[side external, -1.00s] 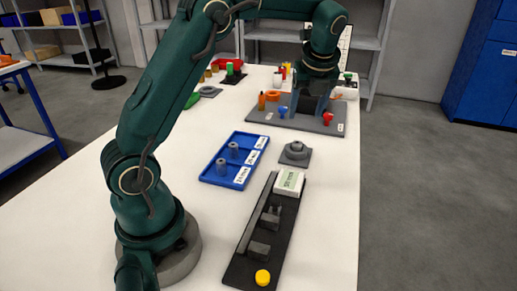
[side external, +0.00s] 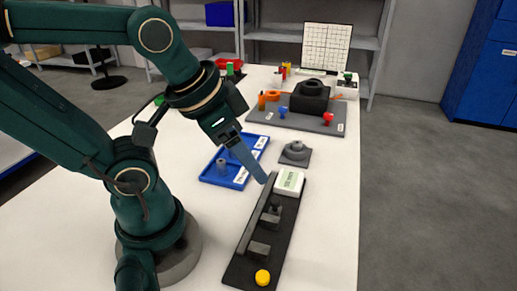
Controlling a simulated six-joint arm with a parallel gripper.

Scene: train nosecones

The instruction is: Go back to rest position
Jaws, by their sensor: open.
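My gripper (side external: 262,178) is in the middle of the picture, in the air with its fingers pointing down and to the right. I see the fingers nearly edge-on; they are open, and no part shows between them. The tips appear near the top end of the black fixture strip (side external: 240,272), left of its white display box (side external: 289,182); the height above it is hard to judge. My gripper and wrist cover part of the blue tray (side external: 213,182).
A grey plate (side external: 322,127) at the back holds a black block (side external: 310,97) and coloured knobs. A small grey square base with a round part (side external: 295,152) lies in front. A yellow button (side external: 262,277) is on the strip's near end. The table's right side is clear.

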